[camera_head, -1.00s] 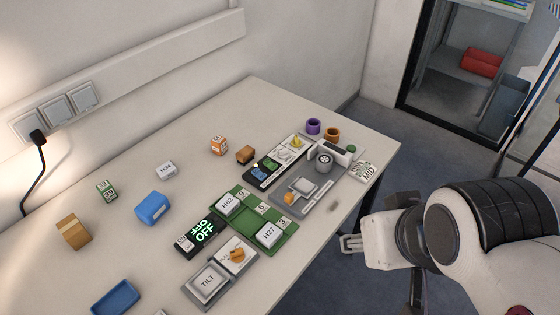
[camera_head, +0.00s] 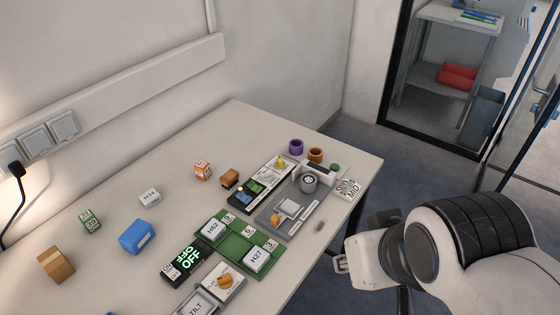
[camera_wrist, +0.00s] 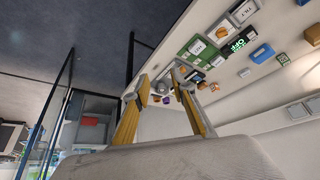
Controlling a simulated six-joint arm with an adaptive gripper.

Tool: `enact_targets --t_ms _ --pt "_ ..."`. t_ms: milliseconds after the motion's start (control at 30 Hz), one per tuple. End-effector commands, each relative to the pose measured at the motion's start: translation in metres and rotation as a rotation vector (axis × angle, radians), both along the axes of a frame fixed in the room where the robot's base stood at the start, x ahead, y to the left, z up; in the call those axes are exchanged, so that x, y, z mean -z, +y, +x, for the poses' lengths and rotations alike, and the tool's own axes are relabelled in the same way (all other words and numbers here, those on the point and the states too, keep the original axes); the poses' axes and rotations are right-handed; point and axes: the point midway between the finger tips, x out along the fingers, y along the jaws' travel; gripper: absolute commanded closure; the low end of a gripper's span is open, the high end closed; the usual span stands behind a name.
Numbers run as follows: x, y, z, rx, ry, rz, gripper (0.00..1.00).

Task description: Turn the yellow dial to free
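The yellow dial (camera_head: 280,164) sits on a white plate at the far end of a black-framed strip on the table. It is small, and its setting cannot be read. A different, orange dial (camera_head: 225,281) is on a white plate nearer the front. My gripper (camera_head: 341,263) hangs off the table's right edge, well apart from the yellow dial. In the wrist view its two fingers (camera_wrist: 161,84) are spread with nothing between them, so it is open.
A grey fixture (camera_head: 290,222) with a round dark part lies beside the strip. A green tray (camera_head: 237,243) holds white labelled blocks. Purple (camera_head: 296,147) and orange (camera_head: 316,154) rings stand behind. The table's left half holds scattered blocks with free room between.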

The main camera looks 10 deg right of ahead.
Motion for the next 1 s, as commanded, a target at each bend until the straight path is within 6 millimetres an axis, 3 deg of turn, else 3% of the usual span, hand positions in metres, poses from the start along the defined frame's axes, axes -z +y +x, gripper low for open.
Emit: enact_targets --t_ms 267,467,1000 --pt "0.018 0.001 0.004 -0.004 0.082 0.000 0.75" --pt "0.028 0.002 0.019 -0.008 0.154 -0.001 0.75" --pt "0.042 0.005 0.091 -0.018 0.272 -0.005 0.75"
